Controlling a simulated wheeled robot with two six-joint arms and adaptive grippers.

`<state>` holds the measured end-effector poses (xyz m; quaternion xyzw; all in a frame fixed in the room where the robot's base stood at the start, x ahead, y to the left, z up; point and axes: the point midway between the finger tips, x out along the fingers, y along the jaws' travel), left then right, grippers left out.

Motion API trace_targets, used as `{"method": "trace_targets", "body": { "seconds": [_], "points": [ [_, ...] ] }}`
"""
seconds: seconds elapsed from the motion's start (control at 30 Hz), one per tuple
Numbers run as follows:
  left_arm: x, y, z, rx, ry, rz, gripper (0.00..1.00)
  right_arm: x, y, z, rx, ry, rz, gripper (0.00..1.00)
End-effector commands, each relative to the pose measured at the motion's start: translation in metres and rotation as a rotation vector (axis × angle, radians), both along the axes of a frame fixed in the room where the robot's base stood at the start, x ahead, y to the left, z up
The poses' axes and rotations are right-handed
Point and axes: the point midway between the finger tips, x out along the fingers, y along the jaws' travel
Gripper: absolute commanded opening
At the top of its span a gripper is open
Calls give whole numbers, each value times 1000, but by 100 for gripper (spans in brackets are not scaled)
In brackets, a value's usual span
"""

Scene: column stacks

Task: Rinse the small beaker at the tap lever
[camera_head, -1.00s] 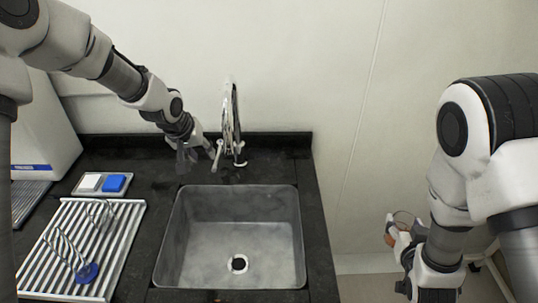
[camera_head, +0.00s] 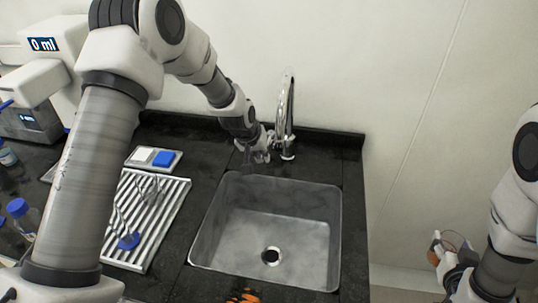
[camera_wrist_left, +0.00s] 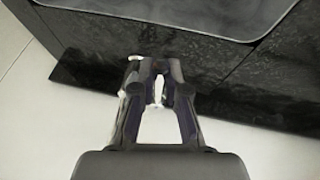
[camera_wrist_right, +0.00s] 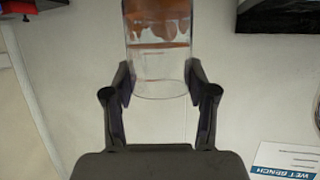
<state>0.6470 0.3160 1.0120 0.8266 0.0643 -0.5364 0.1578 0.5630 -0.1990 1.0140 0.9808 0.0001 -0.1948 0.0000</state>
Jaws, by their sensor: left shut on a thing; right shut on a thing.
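The small beaker (camera_wrist_right: 158,75) is clear glass with orange-brown residue. It is between the fingers of my right gripper (camera_wrist_right: 158,88), which is shut on it. In the head view, the beaker (camera_head: 453,243) is right of the sink, beyond the counter edge. My left gripper (camera_head: 262,156) is at the foot of the chrome tap (camera_head: 288,112), behind the sink. In the left wrist view, its fingers (camera_wrist_left: 160,72) are shut on a pale, shiny piece that looks like the tap lever (camera_wrist_left: 157,90). The lever is mostly hidden. No running water shows.
The empty steel sink (camera_head: 265,235) is set in the black counter (camera_head: 350,180). A ridged drying rack (camera_head: 165,225) and a small tray (camera_head: 153,158) are to its left. Bottles and a white machine with a "0 ml" display (camera_head: 43,45) stand further left. An orange item (camera_head: 243,296) shows at the bottom.

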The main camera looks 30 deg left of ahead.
Motion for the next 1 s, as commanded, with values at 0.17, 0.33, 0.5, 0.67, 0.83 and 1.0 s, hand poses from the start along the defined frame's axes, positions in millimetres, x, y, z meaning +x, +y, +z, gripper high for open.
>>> {"method": "trace_targets", "body": {
  "seconds": [0.17, 0.33, 0.5, 0.67, 0.83, 1.0],
  "points": [
    [1, 7, -6, -1, -5, -38, 0, 0, 0, -22, 0, 0, 0, 22],
    [-1, 20, -4, -1, -7, -132, 0, 0, 0, -45, 0, 0, 0, 22],
    [-2, 23, 1, 1, -4, -167, 0, 0, 0, -44, 0, -1, 0, 22],
    [-2, 23, 2, 1, -4, -166, 0, 0, 0, -43, 0, 0, 0, 22],
    [-2, 23, 1, 0, -3, -165, 39, 0, 0, -43, 0, 0, 0, 22],
    [-3, 22, 1, 0, -2, -165, 39, 0, 0, -43, 0, 0, 0, 22]
  ]
}}
